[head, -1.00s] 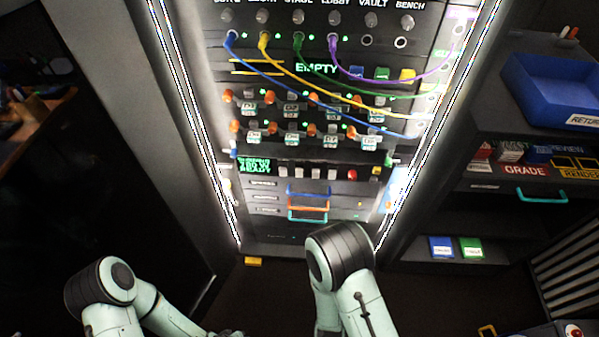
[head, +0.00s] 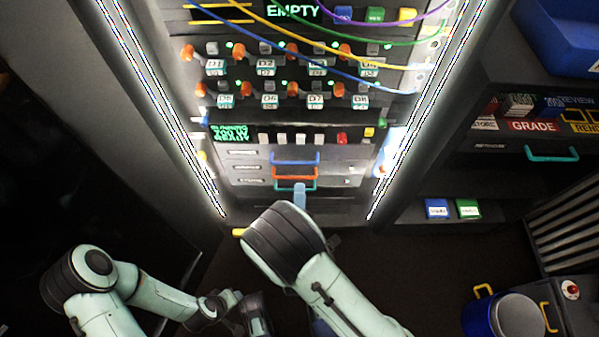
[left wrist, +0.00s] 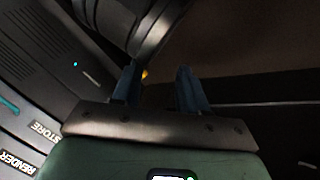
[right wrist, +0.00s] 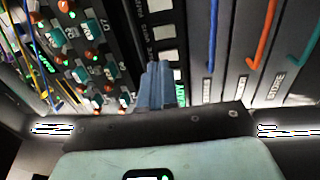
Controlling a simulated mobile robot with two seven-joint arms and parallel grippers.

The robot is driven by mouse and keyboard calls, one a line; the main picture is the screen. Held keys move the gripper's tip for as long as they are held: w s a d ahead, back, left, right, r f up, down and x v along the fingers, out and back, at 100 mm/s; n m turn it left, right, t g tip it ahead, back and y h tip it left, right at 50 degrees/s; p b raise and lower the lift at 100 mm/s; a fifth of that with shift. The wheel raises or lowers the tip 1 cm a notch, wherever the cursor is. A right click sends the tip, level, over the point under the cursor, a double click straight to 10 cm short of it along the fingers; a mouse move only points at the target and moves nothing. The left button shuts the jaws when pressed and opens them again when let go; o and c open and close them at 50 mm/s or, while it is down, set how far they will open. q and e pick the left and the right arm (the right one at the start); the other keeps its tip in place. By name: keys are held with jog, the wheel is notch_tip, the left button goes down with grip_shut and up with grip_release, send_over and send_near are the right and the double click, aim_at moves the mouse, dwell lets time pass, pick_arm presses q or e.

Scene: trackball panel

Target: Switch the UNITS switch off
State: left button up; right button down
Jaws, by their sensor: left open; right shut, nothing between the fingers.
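No label reading UNITS is legible, so I cannot tell which control is that switch. The lit panel (head: 340,205) carries orange-knobbed toggles with tags D1 to D8, such as the one tagged D6 (head: 268,101). Below them is a row of white keys (head: 281,139) beside a green-text display (head: 231,133). My right gripper (right wrist: 158,70) is shut and empty; its blue fingers point at the panel. In the head view its fingers (head: 300,195) show in front of the lower drawers. My left gripper (left wrist: 160,85) is open and empty, low and away from the panel.
Drawers with blue (head: 295,158), orange and teal handles sit under the key row. Coloured cables (head: 300,65) hang across the upper panel. A dark shelf (head: 480,180) with a blue bin (head: 570,40) stands right. A blue pot (head: 515,316) is at lower right.

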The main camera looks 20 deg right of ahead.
jog(key=b, duration=0.2)
send_near(300, 139)
jog(key=x, duration=0.5)
jog(key=shift+w+d+f, duration=0.1)
jog(key=shift+w, duration=0.1)
pick_arm(q)
jog(key=shift+t+y, duration=0.3)
jog(key=shift+w+a+f, duration=0.45)
jog(key=shift+w+f, duration=0.15)
jog(key=shift+w, duration=0.15)
jog(key=shift+w+a+f, duration=0.4)
jog(key=shift+w+f, duration=0.15)
jog(key=shift+w, duration=0.2)
pick_arm(e)
jog(key=shift+w+d, duration=0.2)
jog(key=shift+w, duration=0.5)
pick_arm(q)
jog(key=shift+r, duration=0.1)
